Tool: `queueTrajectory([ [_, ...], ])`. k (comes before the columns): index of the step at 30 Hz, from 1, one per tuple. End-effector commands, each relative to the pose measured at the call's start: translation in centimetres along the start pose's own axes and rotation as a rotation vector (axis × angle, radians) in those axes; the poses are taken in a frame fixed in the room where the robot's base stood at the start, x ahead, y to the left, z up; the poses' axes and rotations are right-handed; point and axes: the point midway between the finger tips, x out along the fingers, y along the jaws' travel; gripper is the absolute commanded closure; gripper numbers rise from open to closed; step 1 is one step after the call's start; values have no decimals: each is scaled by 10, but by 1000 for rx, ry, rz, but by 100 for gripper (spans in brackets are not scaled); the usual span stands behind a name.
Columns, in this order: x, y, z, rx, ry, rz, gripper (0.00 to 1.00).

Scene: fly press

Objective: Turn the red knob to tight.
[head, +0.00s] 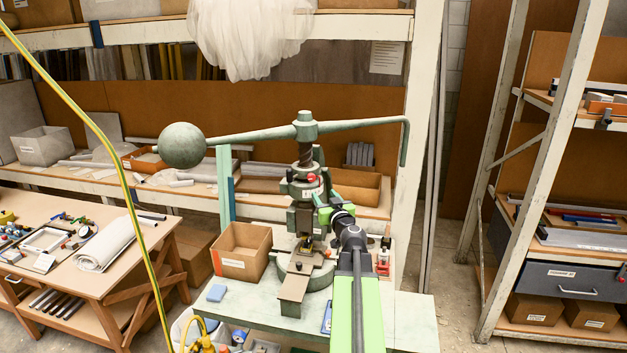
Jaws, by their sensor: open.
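The fly press (304,132) stands on a pale green bench, with a long bar across its top and a round ball weight (183,146) at the left end. A small red knob (311,178) sits on the press's upper collar, beside a small pale label. Its pointing direction is too small to read. My gripper (318,200) is at the end of my green and black arm, just below and right of the knob. It is open and looks empty. Whether a finger touches the knob cannot be told. The arm hides part of the press's right side.
A cardboard box (242,251) and a blue block (217,292) are left of the press. A small red and white item (383,262) stands right of my arm. A yellow-green hose (118,165) hangs at the left. A shelf rack (545,170) is at the right.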

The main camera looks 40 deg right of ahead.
Motion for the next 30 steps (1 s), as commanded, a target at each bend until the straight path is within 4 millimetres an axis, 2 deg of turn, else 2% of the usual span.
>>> queueTrajectory([
  [1,19,1,0,0,0,-2,50],
  [6,63,0,0,0,0,-3,50],
  [12,108,-1,0,0,0,-3,50],
  [15,123,-1,0,0,0,-3,50],
  [20,135,-2,0,0,0,-3,50],
  [28,135,-3,0,0,-1,-4,50],
  [30,135,-3,0,0,-1,-4,58],
])
